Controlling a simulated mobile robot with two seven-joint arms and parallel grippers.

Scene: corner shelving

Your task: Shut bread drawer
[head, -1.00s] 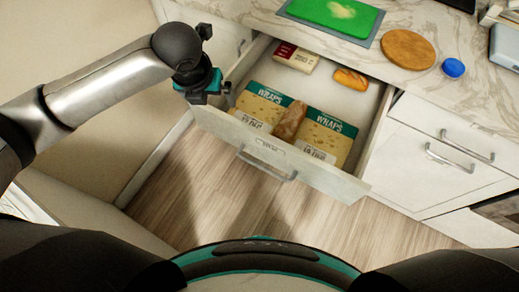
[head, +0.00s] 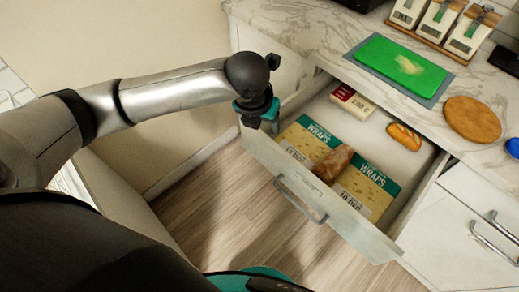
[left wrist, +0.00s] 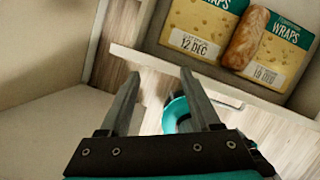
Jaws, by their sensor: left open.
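The bread drawer (head: 341,219) stands pulled out from under the marble counter, with a metal bar handle (head: 300,199) on its front. Inside lie two wraps packs (head: 309,143), a bread loaf (head: 331,164), a small roll (head: 404,137) and a red and white box (head: 352,102). The drawer front's edge also shows in the left wrist view (left wrist: 205,69). My left gripper (head: 262,124) is at the drawer's left front corner in the head view. In the left wrist view its fingers (left wrist: 160,95) are apart with nothing between them. Whether it touches the drawer is unclear. My right gripper is out of view.
On the counter (head: 300,30) are a green board (head: 400,66), a round wooden board (head: 472,119), a blue object (head: 512,147) and several labelled containers (head: 440,20). A closed cabinet (head: 465,225) is right of the drawer. Wooden floor (head: 235,200) lies clear before it.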

